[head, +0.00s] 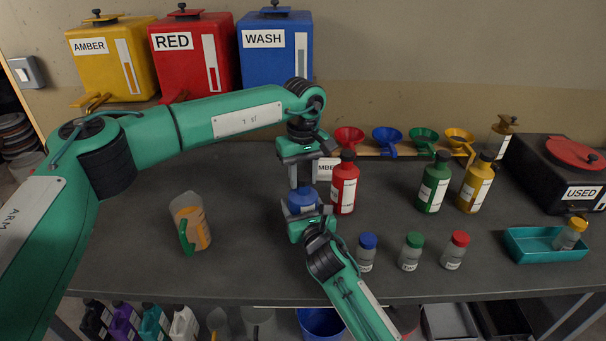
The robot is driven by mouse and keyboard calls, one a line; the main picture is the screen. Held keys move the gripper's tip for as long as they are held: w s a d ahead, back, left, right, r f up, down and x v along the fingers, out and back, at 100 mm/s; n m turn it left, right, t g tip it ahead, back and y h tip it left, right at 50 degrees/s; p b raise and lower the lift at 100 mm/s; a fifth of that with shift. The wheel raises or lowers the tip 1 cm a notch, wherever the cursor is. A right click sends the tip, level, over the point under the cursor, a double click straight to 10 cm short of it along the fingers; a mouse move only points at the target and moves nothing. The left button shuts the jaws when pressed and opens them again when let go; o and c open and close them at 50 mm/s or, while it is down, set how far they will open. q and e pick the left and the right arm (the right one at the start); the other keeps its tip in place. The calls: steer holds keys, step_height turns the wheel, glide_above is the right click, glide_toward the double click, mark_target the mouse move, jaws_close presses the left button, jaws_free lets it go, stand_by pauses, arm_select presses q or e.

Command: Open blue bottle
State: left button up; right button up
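The blue bottle (302,199) stands on the dark table near the middle, mostly hidden by my grippers; only a blue part of it shows. My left gripper (305,180) points down from above, its fingers apart just over the blue bottle, with no cap clearly visible between them. My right gripper (311,219) reaches in from the front, its fingers either side of the blue bottle and apparently closed on its body. Whether the bottle touches the table is hidden.
A red bottle (344,184) stands close at the right. Green (434,184) and yellow (475,184) bottles stand farther right. Small jars with blue (367,253), green (411,252) and red (455,251) lids stand in front. A jug (190,222) stands at left, with free table between.

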arm_select(q)
steer(key=shift+c, duration=1.3)
arm_select(e)
steer(key=shift+f, duration=0.1)
arm_select(q)
steer(key=n, duration=0.4)
steer(key=shift+n, duration=0.4)
steer(key=n, duration=0.4)
steer(key=shift+n, duration=0.3)
steer(key=n, duration=0.4)
steer(key=shift+n, duration=0.3)
steer(key=n, duration=1.3)
steer(key=shift+s+n, duration=0.1)
steer(key=shift+n, duration=0.2)
steer(key=n, duration=0.4)
steer(key=shift+r+n, duration=0.1)
steer(key=shift+n, duration=0.2)
steer(key=n, duration=0.3)
steer(key=shift+n, duration=0.3)
